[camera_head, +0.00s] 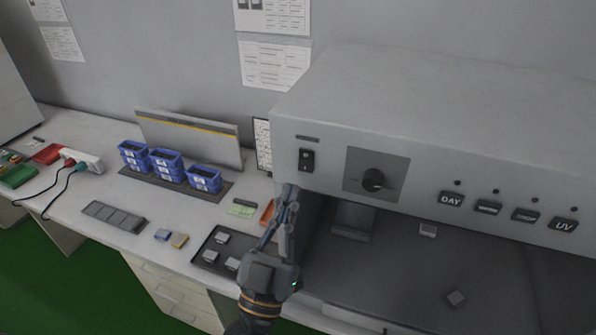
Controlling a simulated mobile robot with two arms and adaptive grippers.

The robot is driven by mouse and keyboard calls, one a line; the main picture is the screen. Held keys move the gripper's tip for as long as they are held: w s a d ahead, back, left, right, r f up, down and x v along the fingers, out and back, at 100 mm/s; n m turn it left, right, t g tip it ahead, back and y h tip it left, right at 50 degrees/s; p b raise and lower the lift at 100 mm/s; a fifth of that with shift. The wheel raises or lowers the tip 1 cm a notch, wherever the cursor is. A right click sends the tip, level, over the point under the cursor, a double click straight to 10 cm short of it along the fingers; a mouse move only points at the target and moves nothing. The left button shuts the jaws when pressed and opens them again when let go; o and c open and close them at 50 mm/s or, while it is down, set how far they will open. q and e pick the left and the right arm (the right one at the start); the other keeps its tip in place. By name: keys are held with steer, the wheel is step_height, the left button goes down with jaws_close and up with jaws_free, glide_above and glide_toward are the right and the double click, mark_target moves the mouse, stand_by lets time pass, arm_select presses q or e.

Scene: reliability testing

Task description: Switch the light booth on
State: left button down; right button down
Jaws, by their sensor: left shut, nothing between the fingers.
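The light booth (420,105) is a large grey box at the right of the bench, with a dark open interior below its front panel. Its black rocker switch (306,160) is at the panel's left end. A black rotary knob (373,180) sits to the right of the switch, followed by a row of dark buttons, one marked DAY (451,200) and one marked UV (563,224). My left gripper (290,190) is shut and empty, pointing up with its tips just below and left of the switch, apparently apart from it. My right gripper is not in view.
Stacked blue bins (166,160) stand on a dark mat at the back left. A dark tray (212,237) with small grey blocks lies left of my gripper. A white power strip (84,158) with cables is at far left. A small block (456,298) lies inside the booth.

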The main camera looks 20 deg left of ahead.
mark_target(304, 168)
arm_select(q)
steer(key=w, duration=0.4)
steer(key=shift+f+p, duration=0.3)
steer(key=shift+p, duration=0.05)
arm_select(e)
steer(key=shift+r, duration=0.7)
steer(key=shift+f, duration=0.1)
arm_select(q)
steer(key=shift+w+f+t+b, duration=0.2)
steer(key=shift+f+t+b, duration=0.15)
steer(key=shift+b, duration=0.7)
steer(key=shift+w+r, duration=0.1)
steer(key=shift+r, duration=0.1)
steer(key=shift+w, duration=0.15)
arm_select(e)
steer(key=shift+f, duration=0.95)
arm_select(q)
steer(key=shift+f, duration=0.1)
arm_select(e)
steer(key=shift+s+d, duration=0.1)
